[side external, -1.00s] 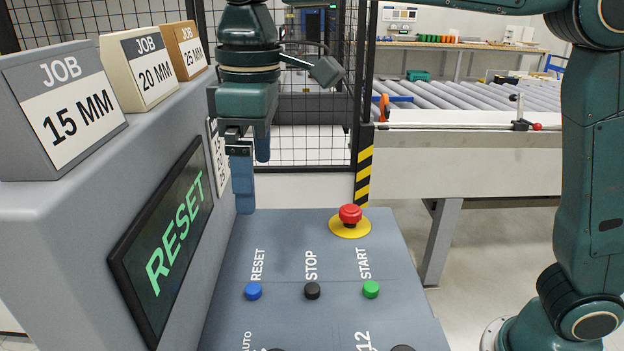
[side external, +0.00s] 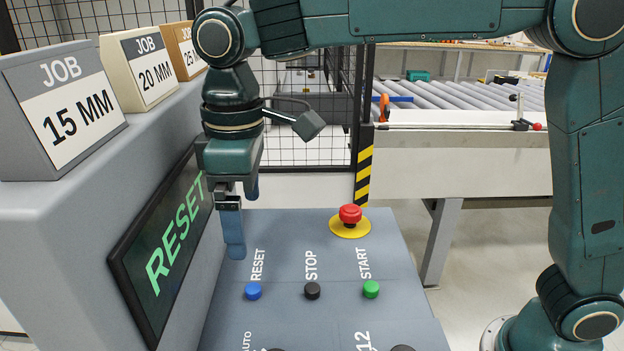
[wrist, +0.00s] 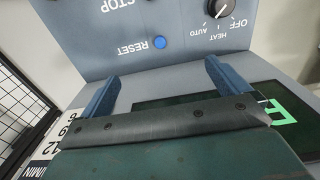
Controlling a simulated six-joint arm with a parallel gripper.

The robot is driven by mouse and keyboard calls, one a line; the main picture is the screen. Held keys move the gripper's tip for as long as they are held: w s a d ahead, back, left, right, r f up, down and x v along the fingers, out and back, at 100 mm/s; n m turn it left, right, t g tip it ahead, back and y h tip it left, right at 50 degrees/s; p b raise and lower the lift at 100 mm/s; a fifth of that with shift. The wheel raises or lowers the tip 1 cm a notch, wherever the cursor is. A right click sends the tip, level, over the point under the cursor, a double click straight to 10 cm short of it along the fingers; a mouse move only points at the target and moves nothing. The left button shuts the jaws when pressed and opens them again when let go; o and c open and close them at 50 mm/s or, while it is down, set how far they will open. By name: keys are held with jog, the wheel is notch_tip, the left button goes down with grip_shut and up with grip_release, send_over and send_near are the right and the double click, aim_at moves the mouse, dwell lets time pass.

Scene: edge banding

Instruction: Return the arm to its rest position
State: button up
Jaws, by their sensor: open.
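My gripper (side external: 240,225) points down above the left part of the grey control panel (side external: 300,235), near the screen. Its blue fingers are apart with nothing between them, and both show in the wrist view (wrist: 160,85). The fingertips appear above and behind the blue RESET button (side external: 253,291); that button also shows in the wrist view (wrist: 160,42), beyond the fingers. The exact height over the panel is hard to tell.
The screen (side external: 163,240) reads RESET in green, close to my gripper's left. Job blocks (side external: 75,120) stand on the ledge. A red emergency stop (side external: 350,215), black STOP (side external: 312,291) and green START (side external: 371,290) sit on the panel. A mesh fence (side external: 300,130) stands behind.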

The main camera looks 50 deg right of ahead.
jog(key=shift+f, duration=2.45)
jog(key=shift+r, duration=0.15)
notch_tip(320, 180, up, 10)
jog(key=s+d+r+m+t, duration=0.1)
jog(key=s+d+m, duration=0.15)
jog(key=d, duration=0.65)
jog(key=s+d+f+m+t, duration=0.2)
jog(key=s+d+f+m, duration=0.1)
jog(key=s+d, duration=0.5)
jog(key=s+d+f+m+t, duration=0.2)
jog(key=s+d+f, duration=0.3)
jog(key=s+d, duration=0.3)
jog(key=shift+s+d+f+m, duration=0.25)
jog(key=shift+s+m, duration=0.2)
jog(key=shift+m, duration=0.3)
